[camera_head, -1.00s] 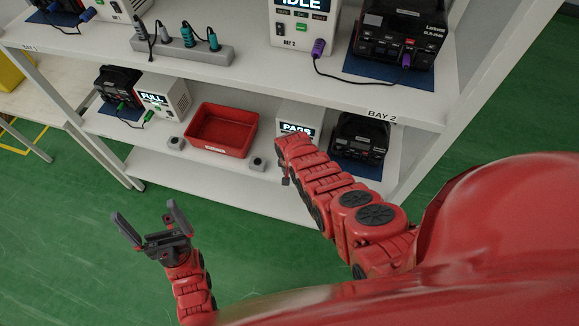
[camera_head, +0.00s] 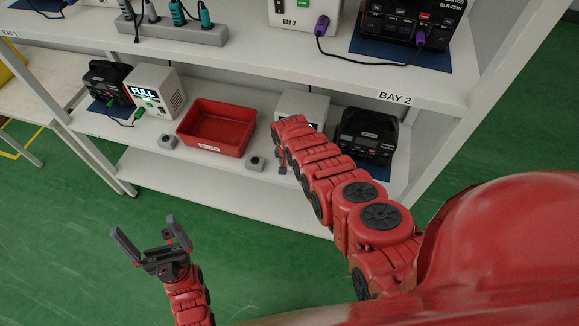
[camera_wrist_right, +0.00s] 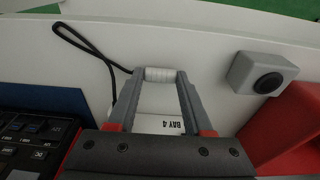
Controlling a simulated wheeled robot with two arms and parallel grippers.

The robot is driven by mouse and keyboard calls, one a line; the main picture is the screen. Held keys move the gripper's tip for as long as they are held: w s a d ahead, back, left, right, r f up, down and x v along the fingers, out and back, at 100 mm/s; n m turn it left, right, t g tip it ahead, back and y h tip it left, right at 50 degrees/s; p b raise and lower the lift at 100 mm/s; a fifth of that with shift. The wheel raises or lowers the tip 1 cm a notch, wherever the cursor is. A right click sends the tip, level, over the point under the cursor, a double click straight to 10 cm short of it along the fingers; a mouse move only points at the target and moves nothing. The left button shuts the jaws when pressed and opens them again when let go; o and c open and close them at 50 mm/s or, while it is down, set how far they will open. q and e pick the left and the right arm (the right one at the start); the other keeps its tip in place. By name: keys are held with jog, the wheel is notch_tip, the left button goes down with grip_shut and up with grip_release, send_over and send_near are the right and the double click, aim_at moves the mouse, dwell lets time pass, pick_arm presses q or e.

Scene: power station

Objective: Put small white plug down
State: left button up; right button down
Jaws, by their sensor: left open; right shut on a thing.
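In the right wrist view, a small white plug (camera_wrist_right: 160,74) with a black cable is between the fingertips of my right gripper (camera_wrist_right: 159,76), which is shut on it. The plug is over the white lower shelf surface, seen from above; I cannot tell whether it touches. In the head view, my right gripper (camera_head: 283,168) is small and partly hidden by my arm, near the front of the lower shelf (camera_head: 230,183); the plug cannot be made out there. My left gripper (camera_head: 150,243) is open and empty, over the green floor in front of the shelf.
On the lower shelf are a red bin (camera_head: 239,147), a grey button box (camera_head: 255,163), a white station box (camera_head: 303,104) and a black device (camera_head: 367,138). The button box (camera_wrist_right: 262,73) is right of the plug in the wrist view. Bare shelf lies in front.

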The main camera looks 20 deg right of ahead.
jog(key=shift+f+b, duration=0.35)
jog(key=shift+b, duration=0.05)
jog(key=shift+c, duration=1.5)
grip_release()
